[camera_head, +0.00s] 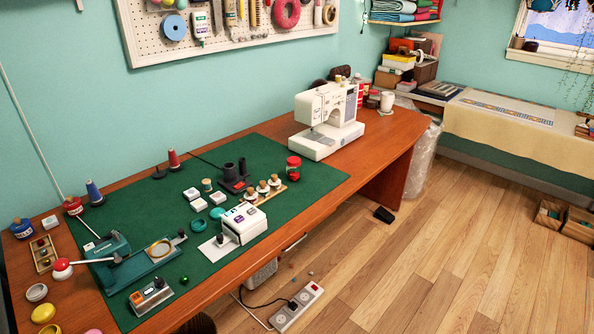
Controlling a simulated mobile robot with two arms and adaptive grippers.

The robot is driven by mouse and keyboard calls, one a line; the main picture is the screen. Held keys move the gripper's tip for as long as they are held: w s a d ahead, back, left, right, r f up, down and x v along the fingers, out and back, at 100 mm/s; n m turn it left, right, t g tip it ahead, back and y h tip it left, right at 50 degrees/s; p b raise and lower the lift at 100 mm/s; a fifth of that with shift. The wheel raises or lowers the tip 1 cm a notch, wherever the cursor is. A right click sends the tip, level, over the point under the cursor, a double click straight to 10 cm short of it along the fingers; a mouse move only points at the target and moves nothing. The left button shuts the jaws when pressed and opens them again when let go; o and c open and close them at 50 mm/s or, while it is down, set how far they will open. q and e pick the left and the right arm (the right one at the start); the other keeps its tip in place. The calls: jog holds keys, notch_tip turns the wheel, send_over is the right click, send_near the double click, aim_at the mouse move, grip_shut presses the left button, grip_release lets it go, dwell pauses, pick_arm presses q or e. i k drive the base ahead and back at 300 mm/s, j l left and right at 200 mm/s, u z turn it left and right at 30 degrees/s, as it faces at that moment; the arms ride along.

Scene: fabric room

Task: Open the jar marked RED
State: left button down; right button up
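A small red jar-like container (294,167) with a dark band stands upright on the green mat (262,150), in front of the sewing machine. Neither of my grippers is in view.
The white sewing machine (328,120) stands toward the far end of the wooden table (392,133). A white device (240,224), a green machine (130,262) and spools crowd the near mat. A power strip (297,305) lies on the floor; floor to the right is mostly clear.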

aim_at(293, 173)
jog(key=i+l+u, duration=0.15)
jog(key=i+l, duration=0.15)
jog(key=i+l+u, duration=0.35)
jog(key=l, duration=0.4)
jog(key=i+l+u, duration=0.15)
jog(key=i+l, duration=0.15)
jog(key=l, duration=0.1)
